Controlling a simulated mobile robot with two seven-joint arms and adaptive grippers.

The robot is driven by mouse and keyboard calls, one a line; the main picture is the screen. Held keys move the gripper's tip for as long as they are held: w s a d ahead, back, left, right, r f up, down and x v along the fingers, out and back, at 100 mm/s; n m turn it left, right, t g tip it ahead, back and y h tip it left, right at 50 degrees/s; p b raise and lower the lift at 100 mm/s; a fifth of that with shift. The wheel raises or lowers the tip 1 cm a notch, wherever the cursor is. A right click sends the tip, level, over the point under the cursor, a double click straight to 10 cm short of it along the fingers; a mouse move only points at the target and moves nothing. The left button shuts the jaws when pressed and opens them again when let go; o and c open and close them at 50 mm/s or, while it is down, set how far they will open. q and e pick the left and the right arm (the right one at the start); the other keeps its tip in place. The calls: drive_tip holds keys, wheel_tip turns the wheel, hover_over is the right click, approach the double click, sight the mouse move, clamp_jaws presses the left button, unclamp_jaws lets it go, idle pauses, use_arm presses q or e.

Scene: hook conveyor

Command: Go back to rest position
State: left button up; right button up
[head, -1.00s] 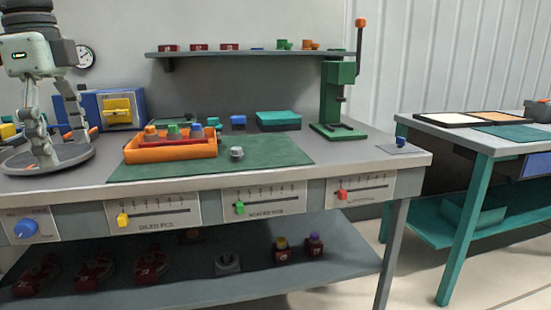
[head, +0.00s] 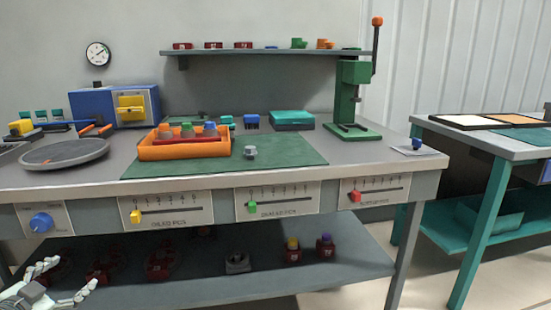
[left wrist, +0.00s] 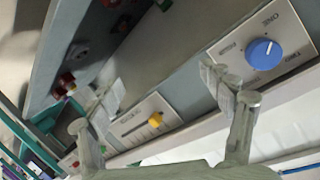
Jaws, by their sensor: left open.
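My left gripper (head: 66,283) is low at the bottom left of the head view, in front of the bench's lower shelf. Its fingers are spread open with nothing between them. The left wrist view also shows its open fingers (left wrist: 165,115) in front of the bench's front panel. There, the blue knob (left wrist: 264,54) and the yellow slider (left wrist: 155,119) show beyond the fingers, apart from them. My right gripper is not in view.
The workbench (head: 90,172) holds a grey round plate (head: 65,153), an orange tray (head: 185,150) with coloured pieces, and a green press (head: 350,100). Red parts (head: 165,260) stand on the lower shelf. A teal table (head: 480,190) stands at the right, with open floor between.

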use_arm(q)
drive_tip(key=s+d+f+n+g+y, duration=0.25)
drive_tip(key=s+f, duration=0.45)
drive_tip(key=f, duration=0.5)
drive_tip(key=s+d+f+n+g+h, duration=0.1)
drive_tip(key=s+d+f+g, duration=0.8)
drive_tip(key=s+d+f, duration=0.6)
drive_tip(key=s+d, duration=0.2)
drive_tip(key=d, duration=0.1)
drive_tip(key=shift+d+h, duration=0.35)
drive_tip(key=shift+d, duration=0.05)
drive_tip(key=shift+n, duration=0.25)
